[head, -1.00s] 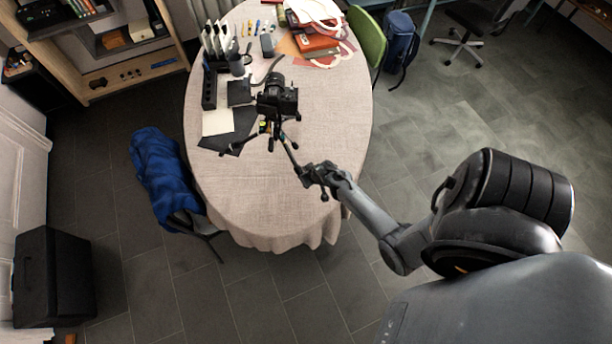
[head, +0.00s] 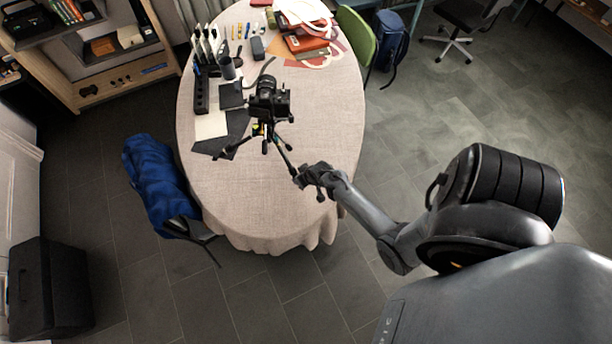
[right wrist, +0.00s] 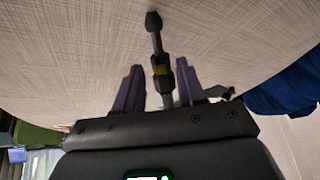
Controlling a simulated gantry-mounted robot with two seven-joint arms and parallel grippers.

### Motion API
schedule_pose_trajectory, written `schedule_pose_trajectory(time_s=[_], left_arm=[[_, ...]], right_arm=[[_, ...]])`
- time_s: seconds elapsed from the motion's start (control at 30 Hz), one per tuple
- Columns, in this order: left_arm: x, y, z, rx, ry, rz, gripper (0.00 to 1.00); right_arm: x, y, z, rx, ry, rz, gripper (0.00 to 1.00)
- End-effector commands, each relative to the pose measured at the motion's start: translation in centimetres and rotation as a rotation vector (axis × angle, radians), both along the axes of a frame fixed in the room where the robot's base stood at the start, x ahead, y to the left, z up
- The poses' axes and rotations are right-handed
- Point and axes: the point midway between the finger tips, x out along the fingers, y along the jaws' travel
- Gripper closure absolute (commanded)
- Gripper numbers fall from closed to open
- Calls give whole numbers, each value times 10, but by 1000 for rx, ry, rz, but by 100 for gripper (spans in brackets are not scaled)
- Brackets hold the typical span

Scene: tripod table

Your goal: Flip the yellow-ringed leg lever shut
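A small black tripod (head: 257,130) with a camera (head: 268,98) on top stands on the cloth-covered table. One leg (head: 284,157) points toward my right gripper (head: 308,178), which is at its lower end. In the right wrist view this leg (right wrist: 157,42) runs between the two purple fingers of my right gripper (right wrist: 160,85), which are apart with a gap on each side. A yellow ring (right wrist: 156,66) shows on the leg near the fingertips. The lever's position is too small and dark to tell. My left gripper is not in view.
The table (head: 260,205) is bare at its near end. Dark and white sheets (head: 212,125), a black power strip (head: 201,95) and red bags (head: 305,45) lie farther back. A blue jacket (head: 155,180) hangs at the left, and a green chair (head: 357,40) stands at the right.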

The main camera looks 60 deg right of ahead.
Motion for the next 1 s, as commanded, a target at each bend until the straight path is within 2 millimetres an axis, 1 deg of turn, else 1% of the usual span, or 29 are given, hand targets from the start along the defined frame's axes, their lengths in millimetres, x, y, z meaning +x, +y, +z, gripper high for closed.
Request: schedule_pose_trajectory(time_s=[0.4, 0.6, 0.8, 1.0], left_arm=[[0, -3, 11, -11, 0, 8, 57], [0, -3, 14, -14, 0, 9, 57], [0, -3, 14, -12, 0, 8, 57], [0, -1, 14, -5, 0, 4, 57]], right_arm=[[-29, 11, 54, -1, -1, 1, 61], [-40, 16, 75, 0, -1, 0, 61], [-47, 18, 86, 0, 1, 0, 61], [-47, 19, 88, 0, 0, 0, 61]])
